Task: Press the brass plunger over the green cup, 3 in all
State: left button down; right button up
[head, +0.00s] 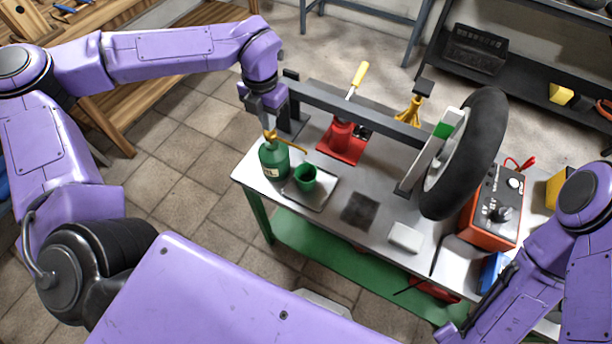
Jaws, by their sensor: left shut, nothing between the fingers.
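A green oil can (274,161) with a cream label stands upright at the left end of the bench top. Its brass plunger and thin spout (292,146) show at the top, with the spout reaching right above the green cup (305,177). The cup stands on a grey tray (319,198) next to the can. My left gripper (268,128) is shut and empty, pointing down right over the plunger. I cannot tell whether its tips touch the plunger, which they partly hide. My right arm is at the lower right, and its gripper is not clearly visible.
Behind the can are a dark rail (350,112) and a red jack (342,140) with a yellow handle. A wheel (466,155) and a red battery charger (493,208) stand at right. A dark pad (359,210) and white block (406,237) lie in front.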

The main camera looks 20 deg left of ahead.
pick_arm(q)
jog(key=shift+s+f+b, duration=0.1)
jog(key=shift+f+b, duration=0.7)
jog(key=shift+f, duration=0.7)
jog(key=shift+r+p, duration=1.45)
jog(key=shift+r, duration=0.1)
jog(key=shift+f, duration=0.2)
